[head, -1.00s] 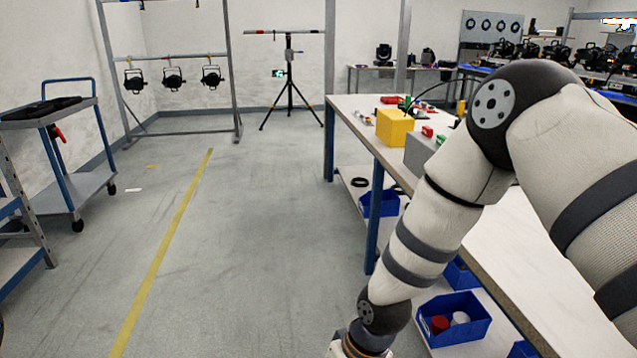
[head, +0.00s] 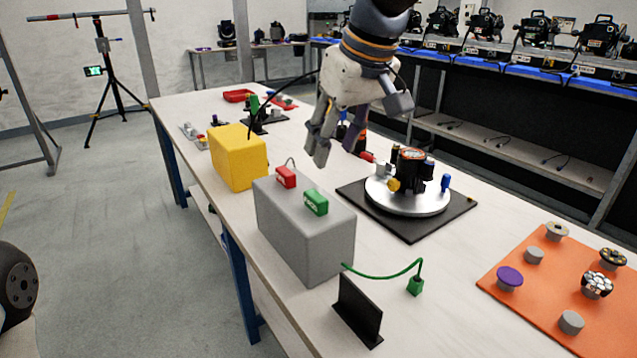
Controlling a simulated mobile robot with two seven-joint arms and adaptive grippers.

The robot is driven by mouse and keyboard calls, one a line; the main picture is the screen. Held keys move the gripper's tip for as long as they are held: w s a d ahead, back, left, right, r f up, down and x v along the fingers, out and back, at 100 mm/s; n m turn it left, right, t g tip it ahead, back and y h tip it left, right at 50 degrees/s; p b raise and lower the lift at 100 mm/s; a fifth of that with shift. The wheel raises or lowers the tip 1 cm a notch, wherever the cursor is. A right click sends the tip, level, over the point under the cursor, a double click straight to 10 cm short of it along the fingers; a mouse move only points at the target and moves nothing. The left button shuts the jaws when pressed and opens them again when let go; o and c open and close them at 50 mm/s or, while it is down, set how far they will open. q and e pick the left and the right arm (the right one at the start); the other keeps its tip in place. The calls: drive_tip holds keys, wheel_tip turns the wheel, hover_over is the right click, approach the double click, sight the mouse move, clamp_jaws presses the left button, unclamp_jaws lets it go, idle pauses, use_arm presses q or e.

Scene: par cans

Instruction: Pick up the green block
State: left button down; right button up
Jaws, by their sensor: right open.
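A green block (head: 316,202) lies on top of the grey box (head: 305,235), next to a red block (head: 286,177). A smaller green cube (head: 415,286) with a green cord stands on the table in front of the box, beside a black upright plate (head: 357,310). My right gripper (head: 334,146) hangs fingers down above the table, behind and above the grey box. It is open, with nothing seen between its fingers, and apart from both green pieces. My left gripper is out of view.
A yellow box (head: 238,157) stands left of the grey box. A silver turntable (head: 408,196) on a black mat holds a dark device at right. An orange board (head: 570,295) with several round pieces lies at front right. The table (head: 455,285) is bare between them.

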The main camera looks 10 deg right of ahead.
hover_over(316, 195)
drive_tip(key=s, duration=0.3)
drive_tip(key=f, duration=0.6)
drive_tip(key=shift+w+d+b, duration=0.1)
drive_tip(key=shift+d+b, duration=0.2)
drive_tip(key=shift+d, duration=0.1)
drive_tip(key=x, duration=0.5)
drive_tip(key=shift+w+d, duration=0.1)
drive_tip(key=shift+w, duration=0.05)
drive_tip(key=shift+w+f, duration=0.1)
drive_tip(key=shift+w, duration=0.05)
drive_tip(key=shift+c, duration=1)
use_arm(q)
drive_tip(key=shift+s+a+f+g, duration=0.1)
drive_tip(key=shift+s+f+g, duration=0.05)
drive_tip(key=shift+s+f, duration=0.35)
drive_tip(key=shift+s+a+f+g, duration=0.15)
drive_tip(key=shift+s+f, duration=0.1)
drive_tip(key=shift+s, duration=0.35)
use_arm(e)
drive_tip(key=c, duration=0.8)
